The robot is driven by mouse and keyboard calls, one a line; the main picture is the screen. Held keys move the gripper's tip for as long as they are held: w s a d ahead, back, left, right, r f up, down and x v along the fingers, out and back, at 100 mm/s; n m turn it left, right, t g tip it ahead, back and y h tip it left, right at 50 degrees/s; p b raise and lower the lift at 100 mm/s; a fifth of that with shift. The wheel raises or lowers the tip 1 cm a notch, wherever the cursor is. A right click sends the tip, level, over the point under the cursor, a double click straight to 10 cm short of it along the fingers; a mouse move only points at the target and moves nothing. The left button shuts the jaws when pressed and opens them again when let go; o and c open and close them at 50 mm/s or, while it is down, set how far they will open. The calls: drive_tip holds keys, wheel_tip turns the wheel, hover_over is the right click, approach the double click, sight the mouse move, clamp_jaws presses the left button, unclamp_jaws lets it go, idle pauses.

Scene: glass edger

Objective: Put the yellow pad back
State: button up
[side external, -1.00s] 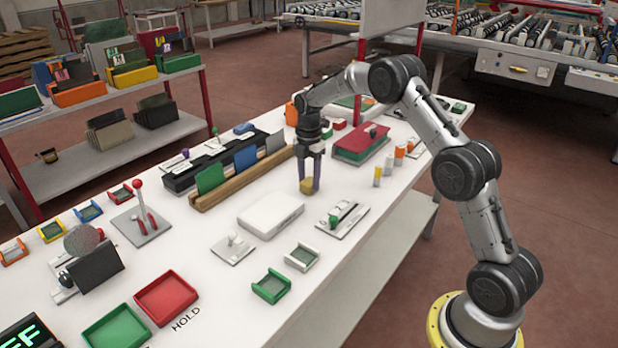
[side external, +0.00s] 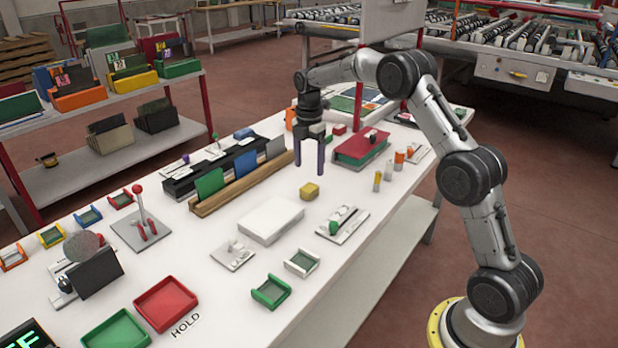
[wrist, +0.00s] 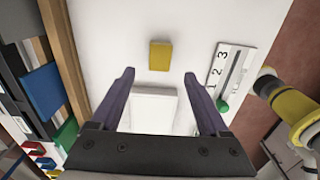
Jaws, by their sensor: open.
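The yellow pad (side external: 309,191) lies flat on the white table, just beyond the far edge of the white block (side external: 270,219). It also shows in the wrist view (wrist: 160,56), ahead of the fingertips, with the white block (wrist: 154,108) nearer, between the fingers. My gripper (side external: 310,172) hangs above the table with its two purple fingers spread. It is open and empty, above and apart from the pad. In the wrist view my gripper (wrist: 160,77) also has nothing between its tips at their height.
A wooden rail (side external: 240,183) with green and blue plates stands left of the pad. A numbered slider plate (side external: 343,224) with a green knob lies to the right. Red (side external: 166,304) and green (side external: 116,330) trays sit at the near end. A red-topped green block (side external: 360,149) stands behind.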

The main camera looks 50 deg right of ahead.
drive_tip(key=s+a+r+m+t, duration=0.1)
drive_tip(key=s+a+r+m, duration=0.15)
drive_tip(key=r, duration=0.35)
drive_tip(key=s+a+r+m, duration=0.1)
drive_tip(key=s+a+r, duration=0.2)
drive_tip(key=r, duration=0.4)
drive_tip(key=s+a+r+m+t, duration=0.2)
drive_tip(key=s+a+r+m, duration=0.25)
drive_tip(key=s, duration=0.55)
drive_tip(key=s+a+f+m+t, duration=0.1)
drive_tip(key=s+a+f+m, duration=0.1)
drive_tip(key=s, duration=0.4)
drive_tip(key=s+a+f+m, duration=0.2)
drive_tip(key=s+m, duration=0.2)
drive_tip(key=s, duration=0.3)
drive_tip(key=s+a+f+m+t, duration=0.1)
drive_tip(key=s+a+f+m, duration=0.1)
drive_tip(key=s, duration=0.4)
drive_tip(key=shift+s+a+m+t, duration=0.3)
drive_tip(key=shift+a+m, duration=0.15)
drive_tip(key=shift+m, duration=0.55)
